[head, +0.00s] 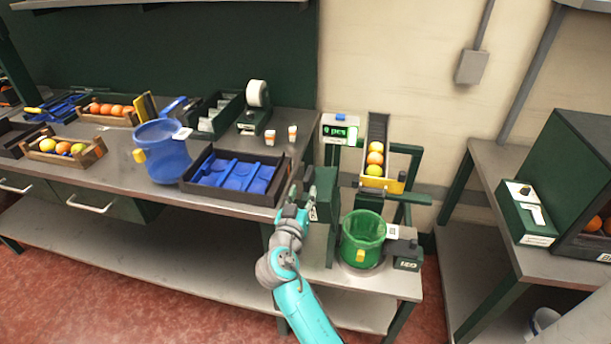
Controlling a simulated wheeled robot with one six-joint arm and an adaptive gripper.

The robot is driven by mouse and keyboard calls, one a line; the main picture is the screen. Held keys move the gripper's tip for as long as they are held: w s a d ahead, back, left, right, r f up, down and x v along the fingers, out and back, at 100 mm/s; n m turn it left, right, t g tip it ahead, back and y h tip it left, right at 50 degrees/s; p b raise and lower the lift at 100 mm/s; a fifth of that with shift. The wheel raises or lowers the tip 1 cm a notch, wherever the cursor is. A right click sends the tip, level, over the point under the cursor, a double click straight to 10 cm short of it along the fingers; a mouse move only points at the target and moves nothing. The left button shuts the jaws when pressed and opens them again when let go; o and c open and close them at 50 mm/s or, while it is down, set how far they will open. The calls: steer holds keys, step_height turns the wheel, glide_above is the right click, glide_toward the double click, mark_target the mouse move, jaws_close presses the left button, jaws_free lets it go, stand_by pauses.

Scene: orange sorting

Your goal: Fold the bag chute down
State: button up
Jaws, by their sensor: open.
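A dark sloping chute (377,130) stands on a green frame right of the main table. Several orange and yellow fruits rest in its lower part, behind a yellow front piece (383,185). A dark green upright panel (323,197) stands lower left of the chute; I cannot tell whether it is the bag chute. My gripper (300,189) is open beside this panel's left side, near the table's right end. I see nothing between its fingers, and I cannot tell if it touches the panel. A green bucket (362,240) stands below the chute.
A counter display (340,130) stands left of the chute. A black tray with blue compartments (235,180) lies close left of my gripper. A blue bucket (162,155) and fruit crates (66,150) stand farther left. A side table (520,255) is at right.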

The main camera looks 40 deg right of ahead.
mark_target(309, 172)
steer(key=x, duration=0.8)
jaws_close()
steer(key=shift+d, duration=0.1)
